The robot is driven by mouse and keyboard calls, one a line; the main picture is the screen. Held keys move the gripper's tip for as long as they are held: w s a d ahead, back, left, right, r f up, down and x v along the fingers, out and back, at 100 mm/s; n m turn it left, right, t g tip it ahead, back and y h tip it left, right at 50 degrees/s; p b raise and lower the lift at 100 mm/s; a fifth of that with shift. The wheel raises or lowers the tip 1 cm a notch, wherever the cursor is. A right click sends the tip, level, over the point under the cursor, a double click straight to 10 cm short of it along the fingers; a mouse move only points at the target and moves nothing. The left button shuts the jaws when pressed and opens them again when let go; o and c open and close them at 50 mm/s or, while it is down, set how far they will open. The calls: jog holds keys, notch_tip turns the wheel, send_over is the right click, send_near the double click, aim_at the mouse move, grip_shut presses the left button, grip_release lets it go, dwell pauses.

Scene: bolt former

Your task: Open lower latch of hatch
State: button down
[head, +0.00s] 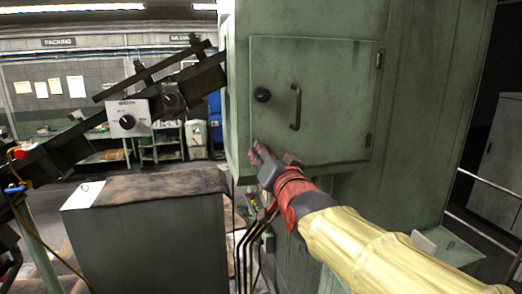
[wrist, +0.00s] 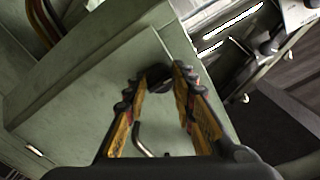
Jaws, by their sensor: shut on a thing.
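The green hatch (head: 335,85) is a flat door on the machine's front, and it looks closed. Its upper latch (head: 262,95) is a black knob near the left edge. A dark bar handle (head: 296,107) stands to the right of that knob. My gripper (head: 258,150) is at the hatch's lower left corner, hiding the lower latch in the head view. In the wrist view the lower latch (wrist: 158,78) is a black knob between my fingertips, and my gripper is shut on it. The handle (wrist: 141,138) also shows there, below the knob.
A grey cabinet (head: 150,240) with a brown cloth-like top stands left of the machine. Dark pipes (head: 250,240) run down just below my gripper. A grey control box (head: 128,118) is on a dark beam at the left. Railings stand at the far right.

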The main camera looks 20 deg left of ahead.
jog(key=shift+b, duration=0.35)
jog(key=m+b, duration=0.7)
jog(key=m, duration=0.4)
jog(key=c, duration=1.3)
grip_release()
jog(key=shift+o, duration=0.2)
jog(key=p+v, duration=0.1)
jog(key=v, duration=0.7)
